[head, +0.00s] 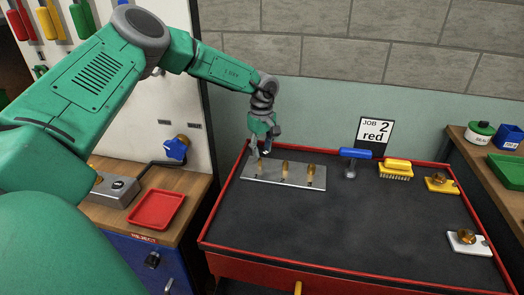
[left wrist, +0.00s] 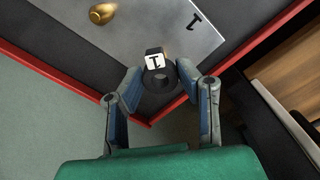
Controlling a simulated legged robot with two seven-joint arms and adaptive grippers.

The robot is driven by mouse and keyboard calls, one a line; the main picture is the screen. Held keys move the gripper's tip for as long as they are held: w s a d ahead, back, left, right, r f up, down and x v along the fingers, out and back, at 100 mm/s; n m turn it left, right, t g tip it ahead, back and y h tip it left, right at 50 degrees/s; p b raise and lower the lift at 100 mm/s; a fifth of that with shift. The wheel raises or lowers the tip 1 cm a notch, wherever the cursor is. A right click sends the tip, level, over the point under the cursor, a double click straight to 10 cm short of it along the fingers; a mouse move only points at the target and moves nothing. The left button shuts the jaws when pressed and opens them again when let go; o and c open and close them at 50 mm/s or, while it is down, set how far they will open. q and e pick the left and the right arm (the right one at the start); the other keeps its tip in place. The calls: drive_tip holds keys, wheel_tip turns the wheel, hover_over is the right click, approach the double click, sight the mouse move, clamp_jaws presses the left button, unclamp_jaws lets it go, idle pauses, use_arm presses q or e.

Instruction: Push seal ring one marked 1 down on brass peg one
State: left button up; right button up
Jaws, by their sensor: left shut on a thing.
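My left gripper (head: 262,150) points down over the left end of a grey metal plate (head: 300,182). In the left wrist view my left gripper (left wrist: 160,80) is shut on seal ring one (left wrist: 160,84), a black ring with a white tag marked 1. The ring appears near the edge of the plate (left wrist: 150,25), close to the printed 1 on it. Two brass pegs, the middle one (head: 284,168) and the right one (head: 311,172), stand upright on the plate.
The plate lies on a dark red-rimmed table (head: 340,225). Behind are a JOB 2 red card (head: 375,132), a blue-handled tool (head: 352,158) and a yellow brush (head: 396,168). Brass parts on a yellow (head: 441,184) and a white base (head: 468,242) lie right. The front middle is clear.

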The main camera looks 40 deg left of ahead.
use_arm(q)
drive_tip(key=shift+a+r+p, duration=0.1)
drive_tip(key=shift+r+p, duration=0.9)
drive_tip(key=shift+r, duration=0.55)
drive_tip(key=shift+f, duration=0.1)
